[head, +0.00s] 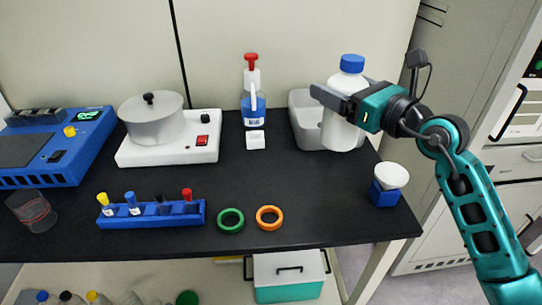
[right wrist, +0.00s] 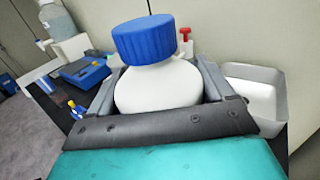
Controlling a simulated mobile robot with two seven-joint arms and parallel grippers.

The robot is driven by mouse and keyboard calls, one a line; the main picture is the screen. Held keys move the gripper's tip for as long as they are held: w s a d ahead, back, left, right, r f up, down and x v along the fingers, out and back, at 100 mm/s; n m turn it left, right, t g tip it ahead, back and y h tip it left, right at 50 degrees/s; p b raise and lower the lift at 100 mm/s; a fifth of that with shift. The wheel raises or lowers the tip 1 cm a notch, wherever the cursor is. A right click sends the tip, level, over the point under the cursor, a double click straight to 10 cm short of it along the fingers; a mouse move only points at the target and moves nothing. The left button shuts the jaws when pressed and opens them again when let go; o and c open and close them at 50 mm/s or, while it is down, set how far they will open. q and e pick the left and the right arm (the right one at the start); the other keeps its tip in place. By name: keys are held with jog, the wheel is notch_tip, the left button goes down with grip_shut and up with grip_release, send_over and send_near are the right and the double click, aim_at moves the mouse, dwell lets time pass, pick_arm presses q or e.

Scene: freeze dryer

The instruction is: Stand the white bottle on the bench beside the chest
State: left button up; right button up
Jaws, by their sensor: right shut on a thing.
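The white bottle (head: 342,129) with a blue cap stands upright in my right gripper (head: 336,98), at the back right of the black bench (head: 318,215). The gripper is shut on its upper body, one finger on each side. In the right wrist view the bottle (right wrist: 160,88) sits between both fingers, its cap (right wrist: 143,38) above them. I cannot tell whether its base touches the bench. My left gripper is out of view.
A white open bin (head: 301,102) is just behind and left of the bottle. A blue block with a white top (head: 387,185) stands near the bench's right edge. Green (head: 231,219) and orange (head: 269,217) rings lie in front. Bare bench lies between the rings and bottle.

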notch_tip(320, 180, down, 20)
jog(key=b, duration=0.9)
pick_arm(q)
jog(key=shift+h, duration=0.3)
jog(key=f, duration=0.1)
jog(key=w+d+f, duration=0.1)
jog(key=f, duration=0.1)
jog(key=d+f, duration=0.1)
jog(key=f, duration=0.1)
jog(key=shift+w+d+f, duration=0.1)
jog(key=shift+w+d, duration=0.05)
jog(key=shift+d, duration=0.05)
pick_arm(e)
jog(key=o, duration=1.3)
jog(key=shift+a+f, duration=0.1)
jog(key=shift+f, duration=0.05)
